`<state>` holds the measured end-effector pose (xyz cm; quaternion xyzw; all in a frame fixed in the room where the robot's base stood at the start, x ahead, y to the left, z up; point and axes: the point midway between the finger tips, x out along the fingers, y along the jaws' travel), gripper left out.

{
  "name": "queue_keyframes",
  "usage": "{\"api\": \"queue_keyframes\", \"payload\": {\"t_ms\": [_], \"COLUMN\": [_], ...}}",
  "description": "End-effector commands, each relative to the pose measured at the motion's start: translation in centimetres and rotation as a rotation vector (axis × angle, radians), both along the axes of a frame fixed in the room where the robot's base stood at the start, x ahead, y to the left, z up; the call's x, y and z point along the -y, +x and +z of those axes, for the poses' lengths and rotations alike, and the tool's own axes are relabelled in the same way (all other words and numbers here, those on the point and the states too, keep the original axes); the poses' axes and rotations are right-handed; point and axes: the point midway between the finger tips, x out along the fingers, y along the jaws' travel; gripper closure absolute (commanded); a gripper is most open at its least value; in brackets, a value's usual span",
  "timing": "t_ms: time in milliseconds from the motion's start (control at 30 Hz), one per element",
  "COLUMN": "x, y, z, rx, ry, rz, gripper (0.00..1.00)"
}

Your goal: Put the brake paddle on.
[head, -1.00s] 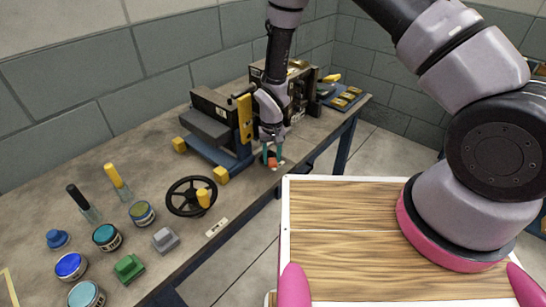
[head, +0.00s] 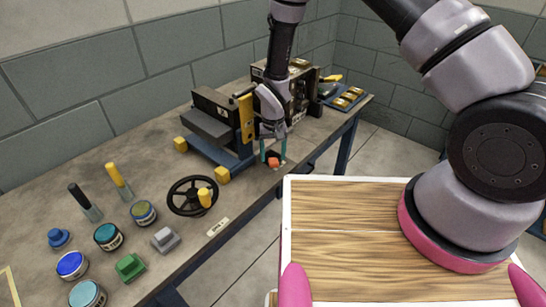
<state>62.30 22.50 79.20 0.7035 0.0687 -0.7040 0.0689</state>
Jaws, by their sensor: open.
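My gripper (head: 273,160) points down at the front edge of the bench, right of the press-like machine. Its two teal fingers are open and spread to either side of a small orange-red piece (head: 273,162). This piece has a dark part around it and may be the brake paddle; it is too small to be sure. I cannot tell whether a finger touches it. The machine (head: 208,127) has a dark block, a blue base with yellow feet and a yellow upright plate (head: 246,118). My wrist hides part of what stands behind.
A black handwheel (head: 187,197) with a yellow knob lies left of the gripper. Several paint jars, two handled tools and small blue, grey and green blocks (head: 130,267) stand at the left. A blue tray (head: 328,97) is at the far end.

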Motion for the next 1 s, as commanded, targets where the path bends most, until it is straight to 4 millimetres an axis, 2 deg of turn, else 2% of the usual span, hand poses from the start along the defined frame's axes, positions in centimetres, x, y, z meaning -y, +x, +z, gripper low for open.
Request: {"api": "queue_keyframes", "payload": {"t_ms": [200, 400, 533, 900, 1000], "x": [-0.1, -0.1, 0.0, 0.0, 0.2], "y": [0.1, 0.1, 0.0, 0.0, 0.4], "z": [4.6, 8.0, 9.1, 9.5, 10.5], "rx": [0.005, 0.003, 0.002, 0.001, 0.008], "ry": [0.003, 0.002, 0.001, 0.0, 0.008], "rz": [0.0, 0.0, 0.0, 0.0, -0.01], "gripper": [0.28, 0.28, 0.28, 0.28, 0.28]}}
